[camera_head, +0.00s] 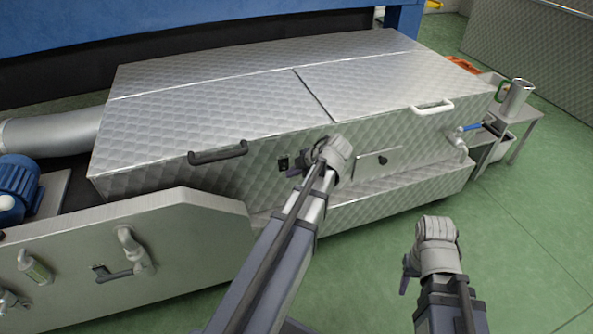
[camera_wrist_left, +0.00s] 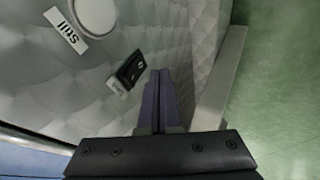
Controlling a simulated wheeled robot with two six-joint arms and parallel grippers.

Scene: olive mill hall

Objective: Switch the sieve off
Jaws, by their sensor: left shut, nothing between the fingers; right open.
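The sieve appears to be the quilted steel box with lids (camera_head: 230,95). A small black switch (camera_head: 284,163) sits on its front panel, and shows in the left wrist view (camera_wrist_left: 132,68) with a small pale label (camera_wrist_left: 117,87) beside it. Its on or off position is too small to tell. My left gripper (camera_head: 296,171) is at the front panel, just right of the switch. In the left wrist view its purple fingers (camera_wrist_left: 160,73) are together, empty, with tips close beside the switch; I cannot tell whether they touch. My right gripper (camera_head: 407,274) is open over the floor.
A black handle (camera_head: 218,153) and a white handle (camera_head: 432,107) stick out from the box. A blue-levered tap (camera_head: 463,132) is at its right end, near a small table with a metal jug (camera_head: 516,97). Green floor (camera_head: 530,230) is clear at right.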

